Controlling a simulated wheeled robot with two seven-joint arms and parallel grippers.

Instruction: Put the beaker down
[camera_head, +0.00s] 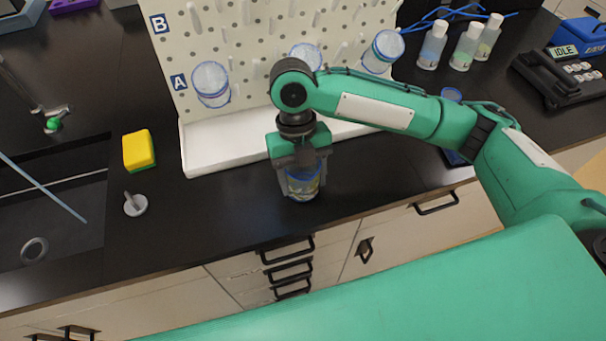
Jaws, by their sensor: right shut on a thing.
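My right gripper (301,180) points down near the front edge of the black bench, in front of the white drying rack. It is shut on a clear beaker (304,190) with blue and yellowish markings. The beaker looks upright at the bench top, but I cannot tell whether its base touches the surface. Its upper part is hidden by the gripper. My left gripper is not in view.
The pegboard rack (200,133) holds several beakers, one (211,83) by label A. A yellow-green sponge (139,150) and a sink (60,215) are left. Bench (225,205) between sponge and gripper is clear.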

